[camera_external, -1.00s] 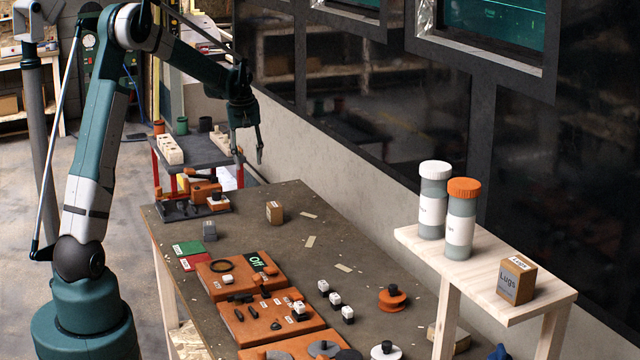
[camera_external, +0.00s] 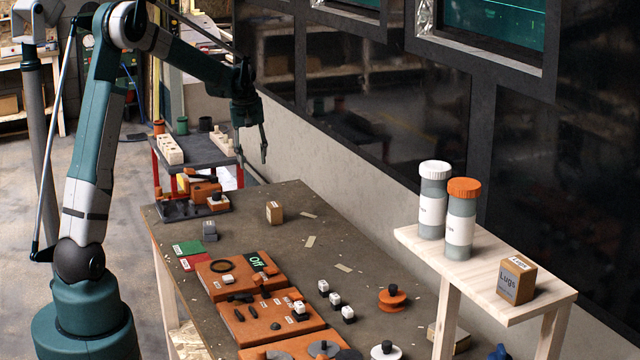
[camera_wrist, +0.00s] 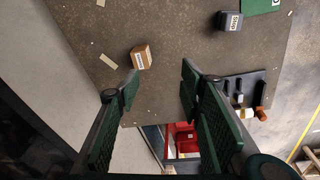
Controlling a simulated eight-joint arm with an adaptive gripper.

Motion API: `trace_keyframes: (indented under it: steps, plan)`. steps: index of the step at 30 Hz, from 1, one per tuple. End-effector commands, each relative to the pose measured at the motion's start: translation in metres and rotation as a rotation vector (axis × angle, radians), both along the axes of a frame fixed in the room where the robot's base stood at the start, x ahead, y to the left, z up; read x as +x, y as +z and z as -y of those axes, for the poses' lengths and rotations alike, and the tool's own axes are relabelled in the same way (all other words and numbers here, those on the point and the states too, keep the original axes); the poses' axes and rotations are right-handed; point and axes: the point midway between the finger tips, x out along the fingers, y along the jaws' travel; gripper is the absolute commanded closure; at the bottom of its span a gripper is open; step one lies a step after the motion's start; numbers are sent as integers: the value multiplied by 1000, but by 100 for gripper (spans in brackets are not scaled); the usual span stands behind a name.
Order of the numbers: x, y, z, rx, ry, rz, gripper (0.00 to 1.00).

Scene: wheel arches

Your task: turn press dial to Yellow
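My gripper (camera_external: 251,156) is open and empty, held in the air above the far end of the workbench. In the wrist view my gripper (camera_wrist: 160,82) has its two green fingers spread apart with nothing between them. An orange press-like device (camera_external: 203,189) sits on a dark base at the far left of the bench, to the lower left of the gripper. An orange panel (camera_external: 222,283) with a black ring and a green-lettered "Off" display (camera_external: 257,262) lies nearer. No dial marked Yellow can be read; I cannot tell which part is the press dial.
A small cardboard box (camera_external: 274,213) and a grey block (camera_external: 210,231) stand on the bench (camera_external: 300,250). Green (camera_external: 187,247) and red pads lie by its left edge. Several black-and-white blocks sit near the panels. A raised wooden shelf (camera_external: 410,238) holds two jars and a box.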

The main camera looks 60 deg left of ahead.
Motion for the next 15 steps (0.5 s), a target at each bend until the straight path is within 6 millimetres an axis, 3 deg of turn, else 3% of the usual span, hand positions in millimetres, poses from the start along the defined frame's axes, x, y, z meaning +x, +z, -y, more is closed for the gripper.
trace_keyframes:
  steps: [8, 15]
  plan:
    - [-5, -15, -38, -13, 30, -17, 62]
    - [-18, -44, -98, -40, 76, -46, 62]
